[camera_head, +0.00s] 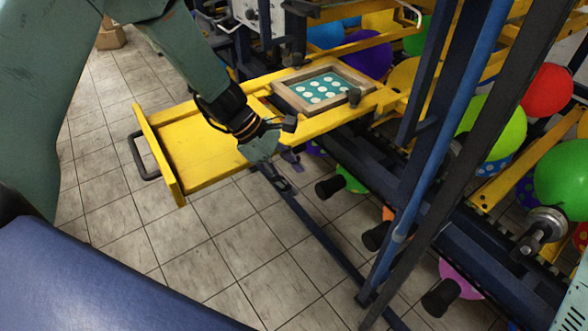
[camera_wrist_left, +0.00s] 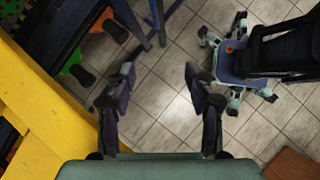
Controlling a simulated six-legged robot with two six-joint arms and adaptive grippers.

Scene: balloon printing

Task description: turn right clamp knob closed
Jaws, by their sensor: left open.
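A wooden frame with a teal panel of white dots (camera_head: 322,88) lies on the yellow sliding carriage (camera_head: 205,150). One dark clamp knob (camera_head: 354,96) stands at the frame's right near corner. Another dark knob-like part (camera_head: 289,123) shows at the carriage's near edge, close to my left wrist. I cannot tell from the pictures which is the right clamp knob, or how far either is turned. My left gripper (camera_head: 283,174) is open and empty, hanging just outside the carriage's near edge. In the wrist view its fingers (camera_wrist_left: 159,73) are apart with only floor tiles between them. My right gripper is not in view.
The yellow carriage edge (camera_wrist_left: 38,105) runs along the left of the wrist view. Dark blue machine posts (camera_head: 440,150) and several black rollers or handles (camera_head: 329,187) stand to the right. Coloured balloons (camera_head: 563,172) hang behind. The tiled floor (camera_head: 200,245) in front is clear.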

